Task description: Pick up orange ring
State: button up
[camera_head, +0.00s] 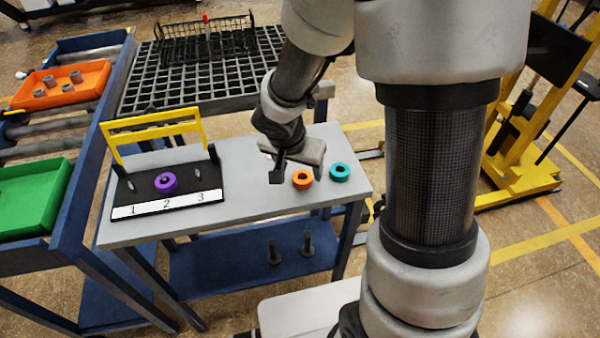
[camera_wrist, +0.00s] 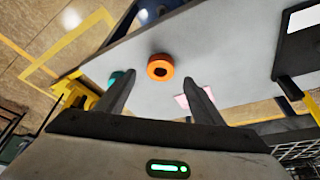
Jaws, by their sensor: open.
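The orange ring (camera_head: 302,179) lies flat on the grey table (camera_head: 250,217), with a dark hole in its middle. A teal ring (camera_head: 340,172) lies just to its right. My gripper (camera_head: 289,172) hangs over the table close to the left of the orange ring in the head view. In the wrist view my gripper (camera_wrist: 158,80) is open and empty, and the orange ring (camera_wrist: 160,67) shows between and beyond the fingertips. The teal ring (camera_wrist: 118,78) is partly hidden behind the left finger there. The exact height of the fingers above the table is hard to tell.
A black board (camera_head: 186,181) numbered 1, 2, 3 holds a purple ring (camera_head: 166,183) at 2, under a yellow frame (camera_head: 155,128). A black grate (camera_head: 200,70) stands behind the table. Orange (camera_head: 62,84) and green (camera_head: 32,198) trays are at left. The table's front middle is bare.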

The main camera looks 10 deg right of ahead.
aim_at(301, 174)
jog(key=x, duration=0.4)
jog(key=shift+s+a+f+b, duration=0.15)
jog(key=shift+f+b, duration=0.05)
jog(key=shift+b, duration=0.2)
jog(key=c, duration=1.3)
jog(key=shift+r, duration=0.15)
